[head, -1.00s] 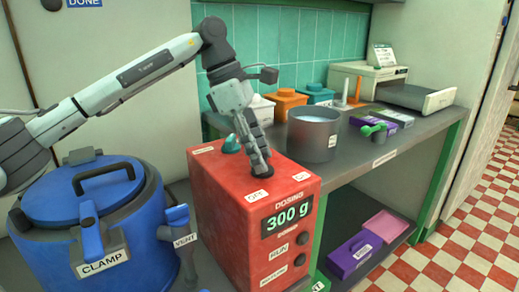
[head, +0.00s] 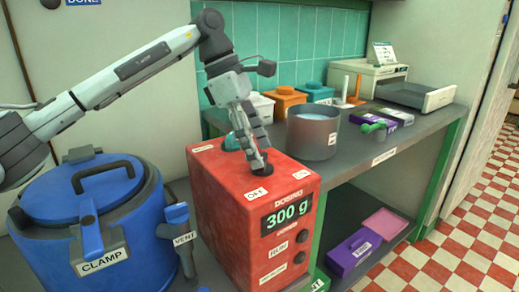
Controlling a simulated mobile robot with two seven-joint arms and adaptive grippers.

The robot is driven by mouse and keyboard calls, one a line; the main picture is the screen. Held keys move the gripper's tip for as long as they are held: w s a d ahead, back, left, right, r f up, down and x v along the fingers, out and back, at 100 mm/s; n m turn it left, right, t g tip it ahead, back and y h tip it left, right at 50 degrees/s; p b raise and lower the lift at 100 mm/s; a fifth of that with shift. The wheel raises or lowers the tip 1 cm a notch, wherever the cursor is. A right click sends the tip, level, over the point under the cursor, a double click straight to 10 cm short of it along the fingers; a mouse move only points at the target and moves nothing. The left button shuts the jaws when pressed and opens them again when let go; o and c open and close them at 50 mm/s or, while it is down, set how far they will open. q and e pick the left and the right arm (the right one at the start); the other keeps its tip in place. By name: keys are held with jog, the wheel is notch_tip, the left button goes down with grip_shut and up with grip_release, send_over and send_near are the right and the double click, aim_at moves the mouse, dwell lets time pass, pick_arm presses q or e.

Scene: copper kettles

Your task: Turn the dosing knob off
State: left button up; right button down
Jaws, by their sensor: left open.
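The red dosing box (head: 222,208) stands at the centre, its display reading 300 g. On its top is a dark round knob (head: 257,172), with an OFF label (head: 257,194) in front of it and another label to its right, partly unreadable. My left gripper (head: 259,161) points down, open, with its fingertips right at the knob and hiding part of it. I cannot tell whether they touch it or which way the knob points. A teal rounded part (head: 231,142) sits behind the fingers on the box top. My right gripper is out of view.
A blue lidded vessel (head: 70,215) with clamp and vent handles stands left of the box. A grey pot (head: 312,132) stands close behind to the right. Orange (head: 284,100) and teal tubs line the tiled wall.

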pick_arm(q)
jog(key=v, duration=1.1)
